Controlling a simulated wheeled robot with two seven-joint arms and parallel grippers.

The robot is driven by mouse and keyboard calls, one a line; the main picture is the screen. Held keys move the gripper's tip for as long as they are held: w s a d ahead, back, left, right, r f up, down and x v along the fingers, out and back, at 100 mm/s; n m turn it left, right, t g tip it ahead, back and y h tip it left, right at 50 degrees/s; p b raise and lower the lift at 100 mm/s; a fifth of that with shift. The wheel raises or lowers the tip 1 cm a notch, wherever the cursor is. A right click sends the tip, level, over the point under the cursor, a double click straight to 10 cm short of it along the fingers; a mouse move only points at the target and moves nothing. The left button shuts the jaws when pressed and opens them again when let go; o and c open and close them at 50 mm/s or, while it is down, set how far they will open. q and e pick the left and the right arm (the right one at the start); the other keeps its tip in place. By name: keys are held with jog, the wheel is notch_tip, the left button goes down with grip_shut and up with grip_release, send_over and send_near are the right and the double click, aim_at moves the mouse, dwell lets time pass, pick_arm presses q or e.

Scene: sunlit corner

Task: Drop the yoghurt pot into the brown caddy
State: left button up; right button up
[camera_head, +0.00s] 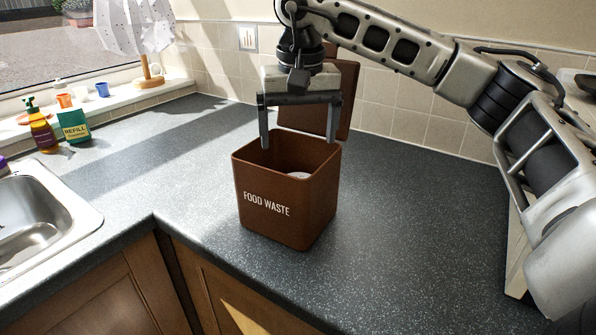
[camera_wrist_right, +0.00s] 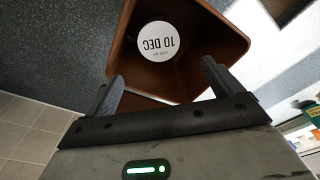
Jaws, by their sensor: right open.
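The brown caddy (camera_head: 268,218), lettered "FOOD WASTE", stands upright on the counter with its lid (camera_head: 345,100) raised at the back. A white round top marked "10 DEC", seemingly the yoghurt pot (camera_wrist_right: 158,41), lies inside the caddy in the right wrist view. In the head view only a pale sliver of it (camera_head: 299,175) shows past the caddy's front wall. My right gripper (camera_head: 299,142) is open and empty over the caddy's opening, fingers pointing down, apart from the pot. The pot's sides are hidden. My left gripper is not in view.
A steel sink (camera_head: 40,215) is at the left. A soap bottle (camera_head: 40,125), a green refill box (camera_head: 73,124) and small cups stand near the window sill, with a white lamp (camera_head: 130,30) behind. The counter around the caddy is clear.

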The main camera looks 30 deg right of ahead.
notch_tip(320, 180, up, 15)
jog(key=s+p, duration=0.1)
jog(key=p, duration=0.2)
jog(key=shift+s+a+f, duration=0.2)
jog(key=shift+s+a, duration=0.15)
